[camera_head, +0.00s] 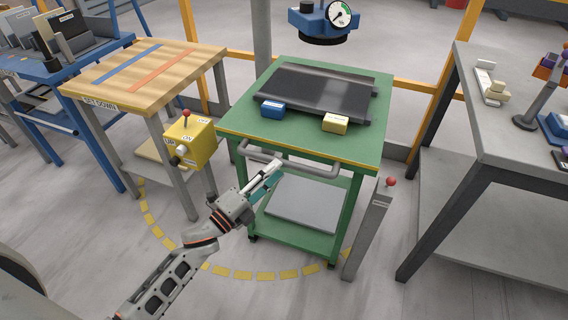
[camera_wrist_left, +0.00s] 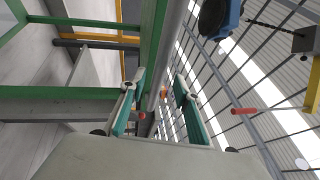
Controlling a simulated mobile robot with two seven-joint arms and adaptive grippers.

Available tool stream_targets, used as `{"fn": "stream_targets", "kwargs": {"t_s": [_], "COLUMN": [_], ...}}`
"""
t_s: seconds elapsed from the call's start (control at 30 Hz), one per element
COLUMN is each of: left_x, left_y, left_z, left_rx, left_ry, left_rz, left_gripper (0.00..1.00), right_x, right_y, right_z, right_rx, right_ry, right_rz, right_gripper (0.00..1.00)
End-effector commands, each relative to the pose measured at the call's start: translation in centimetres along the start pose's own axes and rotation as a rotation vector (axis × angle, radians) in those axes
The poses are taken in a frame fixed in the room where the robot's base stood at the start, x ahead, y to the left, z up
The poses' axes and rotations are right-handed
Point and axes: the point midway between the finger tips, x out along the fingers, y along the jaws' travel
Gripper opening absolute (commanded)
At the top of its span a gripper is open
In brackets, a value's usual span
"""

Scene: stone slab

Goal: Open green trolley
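The green trolley (camera_head: 234,118) stands in the middle of the head view, with a green top, a lower shelf and a grey bar handle (camera_head: 290,166) along its near edge. My left gripper (camera_head: 270,176) is at the left part of this handle, just below and in front of it. In the left wrist view its teal fingers (camera_wrist_left: 158,100) are apart, and a grey bar (camera_wrist_left: 163,65) runs behind or between them. I cannot tell whether the fingers touch the handle. My right gripper is in neither view.
A dark roller plate (camera_head: 318,90), a blue block (camera_head: 272,109) and a yellow block (camera_head: 335,123) lie on the trolley. A yellow control box (camera_head: 188,141) stands left, a grey post (camera_head: 369,230) right. A wooden-topped table (camera_head: 150,75) and a grey bench (camera_head: 520,130) flank it.

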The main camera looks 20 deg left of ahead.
Motion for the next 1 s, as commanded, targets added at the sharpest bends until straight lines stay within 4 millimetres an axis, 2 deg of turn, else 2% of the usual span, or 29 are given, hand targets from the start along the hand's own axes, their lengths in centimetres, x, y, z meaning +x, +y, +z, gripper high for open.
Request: {"fn": "stream_targets", "kwargs": {"t_s": [0.1, 0.3, 0.67, 0.73, 0.8, 1.0], "left_x": [2.0, 4.2, 4.8, 4.8, 4.8, 4.8], "left_y": [0.0, 0.1, 0.1, 0.1, 0.1, 0.1], "left_z": [0.0, 0.0, -0.1, -0.1, -0.1, 0.0], "left_rx": [-0.002, -0.003, -0.004, -0.004, -0.004, -0.004], "left_ry": [0.0, 0.0, -0.001, -0.001, -0.001, -0.001], "left_rz": [-0.001, 0.002, 0.003, 0.003, 0.003, 0.003], "left_gripper": [0.32, 0.32, 0.32, 0.19, 0.01, 0.0], "right_x": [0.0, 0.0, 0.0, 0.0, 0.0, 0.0], "right_y": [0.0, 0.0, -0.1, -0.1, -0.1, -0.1], "right_z": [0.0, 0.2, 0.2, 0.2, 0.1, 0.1], "right_rx": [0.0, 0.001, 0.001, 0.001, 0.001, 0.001], "right_ry": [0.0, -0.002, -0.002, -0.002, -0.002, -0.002], "right_rz": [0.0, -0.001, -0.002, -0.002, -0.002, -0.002], "right_gripper": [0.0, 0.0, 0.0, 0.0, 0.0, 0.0]}}
